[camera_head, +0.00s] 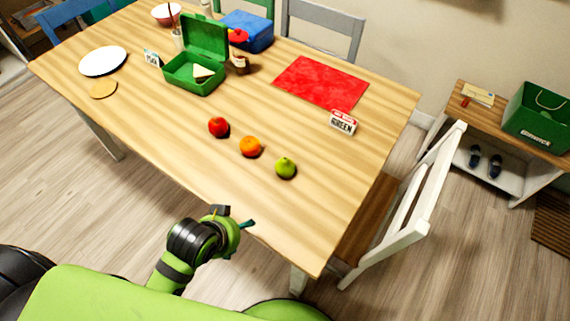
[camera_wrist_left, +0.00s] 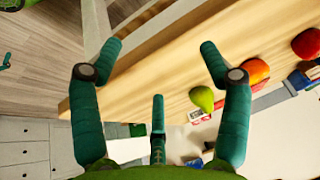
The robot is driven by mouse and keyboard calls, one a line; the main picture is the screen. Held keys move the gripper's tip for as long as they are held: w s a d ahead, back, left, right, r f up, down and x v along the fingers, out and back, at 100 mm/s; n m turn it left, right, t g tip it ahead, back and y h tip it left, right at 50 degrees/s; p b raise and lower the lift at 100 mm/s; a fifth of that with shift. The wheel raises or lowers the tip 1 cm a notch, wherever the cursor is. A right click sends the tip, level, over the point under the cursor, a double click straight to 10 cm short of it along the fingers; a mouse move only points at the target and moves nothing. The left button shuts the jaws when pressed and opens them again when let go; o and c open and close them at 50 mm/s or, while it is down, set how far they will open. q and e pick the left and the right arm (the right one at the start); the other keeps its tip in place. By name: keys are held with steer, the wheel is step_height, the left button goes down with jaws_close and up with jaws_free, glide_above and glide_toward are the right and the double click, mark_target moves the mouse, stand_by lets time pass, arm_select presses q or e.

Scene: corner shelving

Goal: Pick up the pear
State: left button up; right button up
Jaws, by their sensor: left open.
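The green pear (camera_head: 285,169) stands on the wooden table (camera_head: 180,128), at the right end of a row with an orange (camera_head: 251,147) and a red apple (camera_head: 218,127). In the left wrist view the pear (camera_wrist_left: 202,98) shows between my fingers, nearer the right one, with the orange (camera_wrist_left: 255,72) and apple (camera_wrist_left: 307,43) beyond that finger. My left gripper (camera_head: 244,224) is at the table's near edge, to the lower left of the pear and apart from it. Its teal fingers (camera_wrist_left: 160,52) are spread open and empty. My right gripper is not seen.
A red mat (camera_head: 320,82) and a "GREEN" sign (camera_head: 343,122) lie behind the pear. An open green lunchbox (camera_head: 194,75) and a white plate (camera_head: 103,61) are farther back. A white chair (camera_head: 415,200) stands at the table's right. Tabletop around the pear is clear.

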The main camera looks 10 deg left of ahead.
mark_target(282, 169)
arm_select(q)
steer(key=w+d+m+t, duration=0.1)
steer(key=w+m, duration=0.1)
steer(key=w, duration=0.1)
steer(key=w+d+m+t+h, duration=0.1)
steer(key=w+m, duration=0.2)
steer(key=w+d+r+m+t, duration=0.1)
steer(key=w+m, duration=0.2)
steer(key=shift+w+d, duration=0.1)
steer(key=shift+d, duration=0.05)
steer(key=w+m, duration=0.1)
steer(key=m, duration=0.1)
steer(key=w+d+m+t+h, duration=0.1)
steer(key=w+m, duration=0.1)
steer(key=m, duration=0.1)
steer(key=w+r+m+t+h, duration=0.1)
steer(key=m, duration=0.1)
steer(key=shift+w+d, duration=0.2)
steer(key=shift+w, duration=0.2)
steer(key=w+m+h, duration=0.1)
steer(key=m, duration=0.1)
steer(key=shift+w+d+f+m, duration=0.1)
steer(key=shift+m, duration=0.2)
steer(key=shift+r+p+x, duration=0.25)
steer(key=shift+p+x, duration=0.3)
steer(key=shift+x, duration=2.85)
steer(key=shift+w+d, duration=0.15)
steer(key=c, duration=1)
